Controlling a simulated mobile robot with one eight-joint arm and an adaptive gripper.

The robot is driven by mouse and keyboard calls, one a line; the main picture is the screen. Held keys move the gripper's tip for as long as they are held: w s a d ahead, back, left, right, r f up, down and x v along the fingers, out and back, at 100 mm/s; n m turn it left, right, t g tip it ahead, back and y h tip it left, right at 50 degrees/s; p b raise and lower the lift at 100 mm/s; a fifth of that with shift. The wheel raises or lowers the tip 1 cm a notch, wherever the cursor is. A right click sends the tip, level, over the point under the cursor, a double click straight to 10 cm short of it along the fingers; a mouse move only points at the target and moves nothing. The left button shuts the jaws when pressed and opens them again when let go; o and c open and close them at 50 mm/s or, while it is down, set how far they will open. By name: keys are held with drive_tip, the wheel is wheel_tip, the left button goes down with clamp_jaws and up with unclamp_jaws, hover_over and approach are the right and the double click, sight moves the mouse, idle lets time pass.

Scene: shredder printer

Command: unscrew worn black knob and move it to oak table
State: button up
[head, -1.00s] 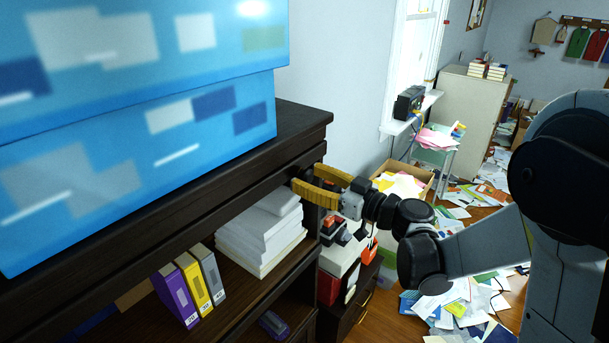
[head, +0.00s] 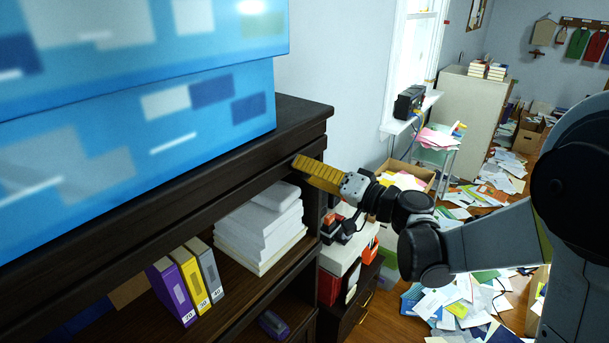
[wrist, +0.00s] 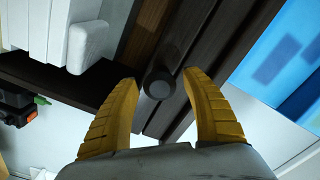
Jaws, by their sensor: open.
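The black knob (wrist: 159,84) shows in the wrist view as a short dark cylinder with a greyish round end face, standing out from the dark wood shelf frame. My gripper (wrist: 163,80) is open, with one yellow finger on each side of the knob. A gap shows between the knob and each finger. In the head view my gripper (head: 298,164) is at the front right end of the shelf's upper rail, and its fingers hide the knob there. I cannot make out an oak table in either view.
The dark shelf unit (head: 310,127) carries large blue boxes (head: 200,110) on top. Scattered papers cover the floor at right.

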drive_tip(key=shift+m, duration=0.7)
drive_tip(key=m+b, duration=0.1)
drive_tip(key=m, duration=0.3)
drive_tip(key=shift+f, duration=0.1)
drive_tip(key=m+b, duration=0.1)
drive_tip(key=m, duration=0.5)
clamp_jaws()
